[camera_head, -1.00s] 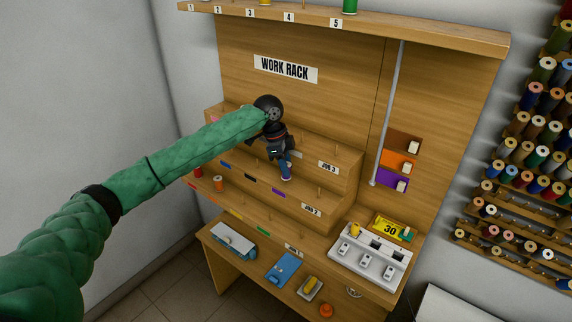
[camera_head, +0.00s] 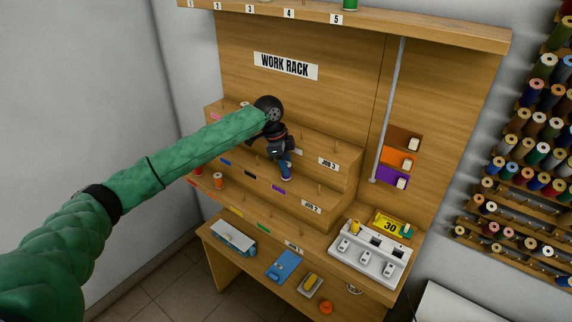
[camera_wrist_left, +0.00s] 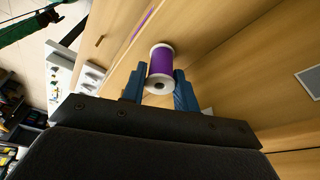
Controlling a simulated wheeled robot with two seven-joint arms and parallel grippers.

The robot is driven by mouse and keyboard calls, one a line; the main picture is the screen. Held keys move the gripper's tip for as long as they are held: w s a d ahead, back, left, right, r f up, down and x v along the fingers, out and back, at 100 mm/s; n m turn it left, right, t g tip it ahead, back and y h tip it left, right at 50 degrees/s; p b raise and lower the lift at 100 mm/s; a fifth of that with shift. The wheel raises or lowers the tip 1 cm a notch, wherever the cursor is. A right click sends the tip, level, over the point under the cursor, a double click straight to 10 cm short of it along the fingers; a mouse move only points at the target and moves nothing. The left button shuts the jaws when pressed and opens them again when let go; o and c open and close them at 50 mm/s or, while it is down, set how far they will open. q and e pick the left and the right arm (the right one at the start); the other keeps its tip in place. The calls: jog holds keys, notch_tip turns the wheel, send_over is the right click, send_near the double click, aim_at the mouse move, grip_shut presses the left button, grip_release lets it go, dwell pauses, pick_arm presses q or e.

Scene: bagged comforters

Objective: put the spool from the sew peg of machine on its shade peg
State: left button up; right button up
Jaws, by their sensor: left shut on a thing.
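My left gripper (camera_head: 286,174) is shut on the purple spool (camera_wrist_left: 161,66). In the left wrist view the spool, with white ends, sits between the two blue fingers (camera_wrist_left: 160,90). In the head view the gripper hides most of it. The gripper is over the middle step of the work rack, just above a purple label (camera_head: 279,191) on the step's front edge. I cannot tell whether the spool touches a peg there. The white machine (camera_head: 368,263) stands on the lower right of the rack beside a yellow "30" sign (camera_head: 388,227). My right gripper is not in view.
The stepped rack has several thin pegs and coloured labels; an orange spool (camera_head: 218,180) stands at its left. A grey pole (camera_head: 388,110) rises at the right. A thread wall (camera_head: 545,130) fills the right side.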

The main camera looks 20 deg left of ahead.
pick_arm(q)
jog(key=shift+f, duration=0.1)
jog(key=o, duration=1)
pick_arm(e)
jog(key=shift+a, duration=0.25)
pick_arm(q)
jog(key=o, duration=0.3)
jog(key=shift+o, duration=0.8)
jog(key=shift+s, duration=0.15)
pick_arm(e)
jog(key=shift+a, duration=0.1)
pick_arm(q)
jog(key=shift+r, duration=0.2)
jog(key=shift+c, duration=0.5)
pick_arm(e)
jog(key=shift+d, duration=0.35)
pick_arm(q)
jog(key=shift+w+a+r, duration=0.1)
jog(key=shift+w, duration=0.1)
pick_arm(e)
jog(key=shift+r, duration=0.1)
